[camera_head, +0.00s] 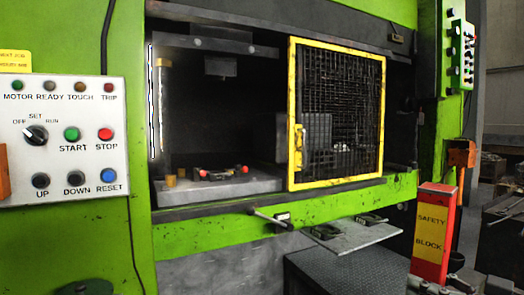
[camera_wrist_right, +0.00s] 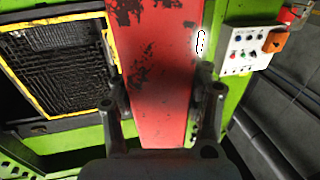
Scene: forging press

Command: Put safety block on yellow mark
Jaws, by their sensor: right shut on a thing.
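The safety block (camera_head: 432,235) is a tall red block with a yellow "SAFETY BLOCK" label. It stands nearly upright in the air at the right of the head view, in front of the press. In the right wrist view its worn red face (camera_wrist_right: 160,70) fills the space between the fingers. My right gripper (camera_wrist_right: 158,100) is shut on the block, with one finger on each side. In the head view only a part of the right gripper (camera_head: 440,286) shows at the block's lower end. I cannot make out a clear yellow mark. My left gripper is not in view.
The green press has an open bay with a grey bed (camera_head: 230,188) at left. A yellow-framed mesh guard (camera_head: 338,115) covers its right side. A small shelf (camera_head: 362,238) juts out below. Control panels (camera_head: 65,140) are at left and upper right (camera_head: 460,55).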

